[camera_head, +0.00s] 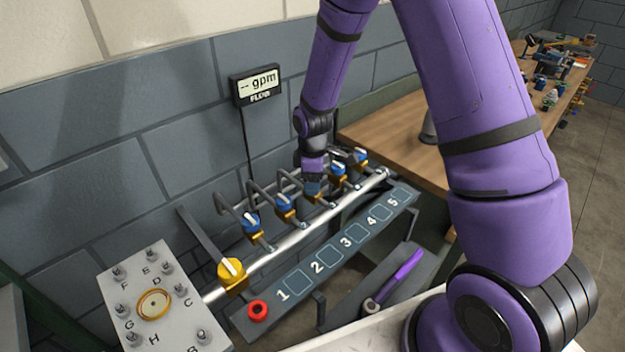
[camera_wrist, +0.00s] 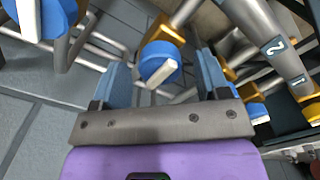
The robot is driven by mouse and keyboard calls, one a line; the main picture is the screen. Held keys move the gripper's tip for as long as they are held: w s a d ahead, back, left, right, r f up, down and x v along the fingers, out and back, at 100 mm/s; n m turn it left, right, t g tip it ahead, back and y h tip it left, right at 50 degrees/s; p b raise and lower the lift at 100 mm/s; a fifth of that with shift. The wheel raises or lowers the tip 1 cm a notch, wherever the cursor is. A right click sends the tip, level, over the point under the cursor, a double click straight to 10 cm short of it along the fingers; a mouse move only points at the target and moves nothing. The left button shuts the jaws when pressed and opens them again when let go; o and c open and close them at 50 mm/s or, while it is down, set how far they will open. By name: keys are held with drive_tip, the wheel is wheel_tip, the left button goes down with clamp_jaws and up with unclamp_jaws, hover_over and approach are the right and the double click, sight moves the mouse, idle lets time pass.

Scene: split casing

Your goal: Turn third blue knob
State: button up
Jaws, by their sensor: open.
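Several blue knobs with white handles sit on yellow valve bodies along a silver pipe. The first (camera_head: 251,222), second (camera_head: 284,204), fourth (camera_head: 338,170) and fifth (camera_head: 361,156) show in the head view. My gripper (camera_head: 312,184) is over the third position and hides most of that knob. In the wrist view a blue knob (camera_wrist: 158,62) with a white handle lies between the two open blue fingers of my gripper (camera_wrist: 164,76). The handle is tilted. Gaps seem to remain on both sides; contact cannot be told.
Neighbouring blue knobs (camera_wrist: 253,112) lie close to the fingers. A flow display (camera_head: 257,85) hangs on the wall.

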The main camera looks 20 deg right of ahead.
drive_tip(key=shift+f, duration=0.2)
drive_tip(key=c, duration=0.9)
